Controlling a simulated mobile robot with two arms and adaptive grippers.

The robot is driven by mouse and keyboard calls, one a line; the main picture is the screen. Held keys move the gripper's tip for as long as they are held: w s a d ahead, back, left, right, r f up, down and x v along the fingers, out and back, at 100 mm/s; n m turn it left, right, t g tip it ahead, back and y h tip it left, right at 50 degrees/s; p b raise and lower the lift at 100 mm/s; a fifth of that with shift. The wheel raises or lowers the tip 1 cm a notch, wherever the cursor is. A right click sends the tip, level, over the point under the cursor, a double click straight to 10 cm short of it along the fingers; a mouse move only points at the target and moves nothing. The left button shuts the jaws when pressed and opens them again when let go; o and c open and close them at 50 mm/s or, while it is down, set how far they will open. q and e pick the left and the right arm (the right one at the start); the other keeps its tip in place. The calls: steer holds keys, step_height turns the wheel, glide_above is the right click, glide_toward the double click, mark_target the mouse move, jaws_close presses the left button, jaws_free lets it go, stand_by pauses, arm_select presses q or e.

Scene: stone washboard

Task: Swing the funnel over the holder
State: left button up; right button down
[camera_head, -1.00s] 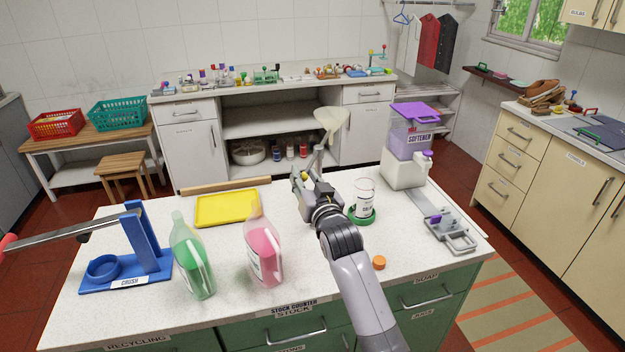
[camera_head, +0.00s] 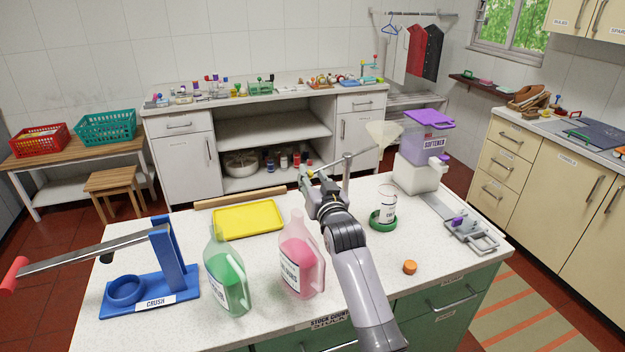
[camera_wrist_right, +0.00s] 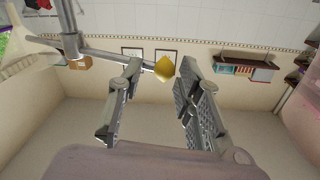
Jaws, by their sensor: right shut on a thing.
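The pale, cream funnel (camera_head: 383,134) sits on the right end of a thin swing arm on a grey post (camera_head: 347,165). A yellow knob (camera_wrist_right: 164,68) is at the arm's other end. My right gripper (camera_head: 308,178) is shut on this knob, with fingers on both sides in the wrist view. The holder, a green ring base (camera_head: 382,222) with a clear labelled jar (camera_head: 387,203) in it, stands on the counter. In the head view the funnel appears above the jar and behind it; I cannot tell whether they line up in depth. My left gripper is out of view.
Pink (camera_head: 302,258) and green (camera_head: 228,275) bottles stand left of my right arm. A blue crusher (camera_head: 172,265) is further left. A yellow tray (camera_head: 247,218) lies behind the bottles. A softener dispenser (camera_head: 418,173) stands right of the holder; an orange cap (camera_head: 410,267) lies in front.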

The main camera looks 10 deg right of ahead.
steer(key=shift+d+r, duration=0.15)
steer(key=shift+r, duration=0.15)
steer(key=c, duration=1.6)
jaws_free()
steer(key=o, duration=0.3)
steer(key=shift+w+d+f, duration=0.15)
steer(key=shift+w+f, duration=0.1)
steer(key=shift+f, duration=0.05)
steer(key=shift+s+f, duration=0.1)
steer(key=shift+s, duration=0.65)
steer(key=s+d, duration=0.2)
steer(key=s, duration=0.8)
steer(key=shift+s, duration=0.25)
